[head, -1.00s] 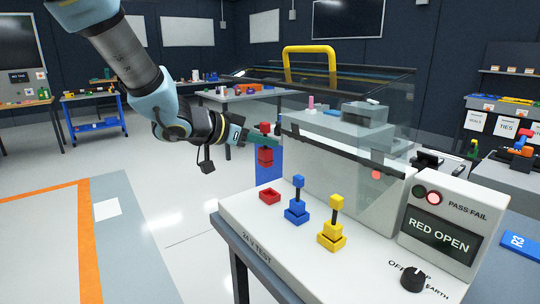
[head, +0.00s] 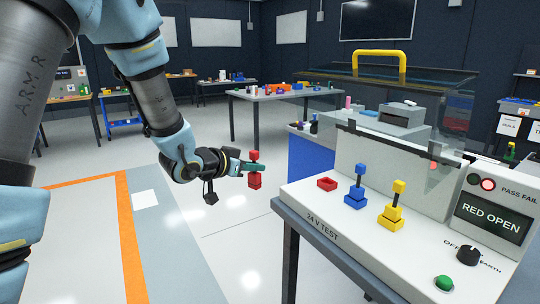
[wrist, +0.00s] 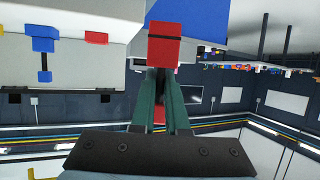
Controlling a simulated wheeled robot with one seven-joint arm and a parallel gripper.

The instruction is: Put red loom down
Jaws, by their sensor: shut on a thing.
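My gripper (head: 245,167) is shut on the red loom (head: 255,181), a red block piece on a dark stem, held upright in the air left of the test bench. In the wrist view the red loom (wrist: 164,45) sits beyond the two green fingers (wrist: 160,100). The red socket (head: 327,184) on the bench top is empty. A blue loom (head: 355,196) and a yellow loom (head: 391,218) stand upright on the bench beside it. The display (head: 490,222) reads RED OPEN.
The white 24 V test bench (head: 310,205) has its front left edge near my gripper. A clear guard with a yellow handle (head: 382,53) stands behind the looms. A rotary knob (head: 468,254) and green button (head: 444,283) are at the front right. Open floor lies left.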

